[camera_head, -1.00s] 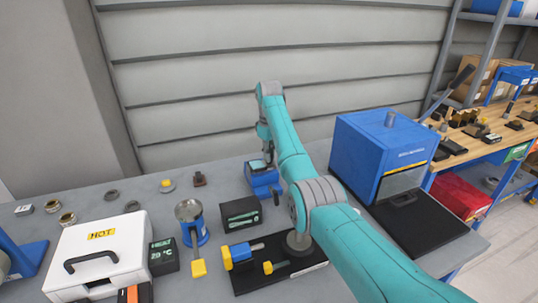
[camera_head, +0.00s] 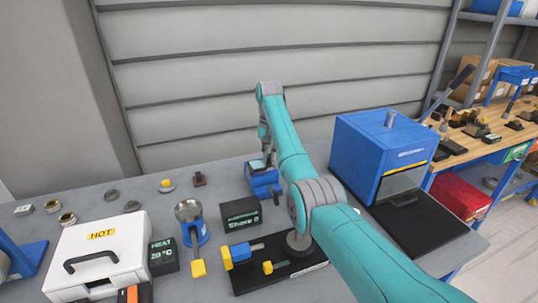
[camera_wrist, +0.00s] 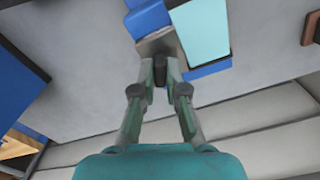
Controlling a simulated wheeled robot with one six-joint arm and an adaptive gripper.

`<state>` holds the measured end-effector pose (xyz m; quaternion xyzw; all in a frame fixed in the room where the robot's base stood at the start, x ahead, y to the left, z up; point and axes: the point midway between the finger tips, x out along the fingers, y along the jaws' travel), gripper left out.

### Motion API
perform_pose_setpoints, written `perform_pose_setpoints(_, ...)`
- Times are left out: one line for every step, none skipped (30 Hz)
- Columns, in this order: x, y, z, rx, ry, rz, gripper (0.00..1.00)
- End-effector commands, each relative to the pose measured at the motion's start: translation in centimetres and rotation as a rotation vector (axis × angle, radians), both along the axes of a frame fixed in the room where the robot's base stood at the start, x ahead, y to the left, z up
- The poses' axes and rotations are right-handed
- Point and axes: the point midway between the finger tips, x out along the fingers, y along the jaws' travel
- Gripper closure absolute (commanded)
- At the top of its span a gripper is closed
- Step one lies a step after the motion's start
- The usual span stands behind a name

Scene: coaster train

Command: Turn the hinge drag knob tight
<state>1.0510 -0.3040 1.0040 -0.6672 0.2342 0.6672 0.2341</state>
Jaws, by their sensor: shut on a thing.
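A blue device (camera_head: 263,185) with a pale teal top plate stands on the grey bench near the back. In the wrist view, its teal plate (camera_wrist: 202,30) and blue edges show beside a grey metal bracket. A small dark knob (camera_wrist: 160,74) sits between my fingertips, in front of that bracket. My gripper (camera_wrist: 160,66) is shut on it, a finger on each side. In the head view, my gripper (camera_head: 267,158) reaches down to the device from above. The knob itself is hidden there, and its marks cannot be read.
A small dark display box (camera_head: 240,214) stands just left of the device. A black tray (camera_head: 270,278) with blue and yellow tools lies in front. A blue oven-like box (camera_head: 375,155) stands to the right. A white HOT case (camera_head: 95,250) is at the left. The ribbed wall rises close behind.

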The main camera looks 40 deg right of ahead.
Motion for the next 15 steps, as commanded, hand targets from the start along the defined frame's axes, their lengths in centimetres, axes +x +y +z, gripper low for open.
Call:
perform_pose_setpoints(-0.03, 0.01, -0.04, 0.0, 0.002, -0.043, 1.0)
perform_pose_setpoints(-0.03, 0.01, -0.04, 0.0, 0.002, -0.071, 1.0)
perform_pose_setpoints(-0.03, 0.01, -0.04, 0.0, 0.002, -0.109, 1.0)
perform_pose_setpoints(-0.03, 0.01, -0.04, 0.0, 0.002, -0.138, 1.0)
perform_pose_setpoints(-0.03, 0.01, -0.04, 0.0, 0.002, -0.166, 1.0)
perform_pose_setpoints(-0.03, 0.01, -0.04, 0.0, 0.002, -0.204, 1.0)
perform_pose_setpoints(-0.02, 0.02, -0.04, 0.0, 0.002, -0.233, 1.0)
perform_pose_setpoints(-0.02, 0.02, -0.04, 0.0, 0.002, -0.261, 1.0)
perform_pose_setpoints(-0.03, 0.02, -0.04, 0.0, 0.002, -0.298, 1.0)
perform_pose_setpoints(-0.03, 0.02, -0.04, 0.0, 0.002, -0.326, 1.0)
perform_pose_setpoints(-0.03, 0.02, -0.04, 0.0, 0.002, -0.354, 1.0)
perform_pose_setpoints(-0.03, 0.02, -0.04, 0.0, 0.002, -0.39, 1.0)
perform_pose_setpoints(-0.02, 0.03, -0.04, 0.0, 0.002, -0.416, 1.0)
perform_pose_setpoints(-0.02, 0.03, -0.04, 0.0, 0.002, -0.441, 1.0)
perform_pose_setpoints(-0.02, 0.03, -0.04, 0.0, 0.002, -0.474, 1.0)
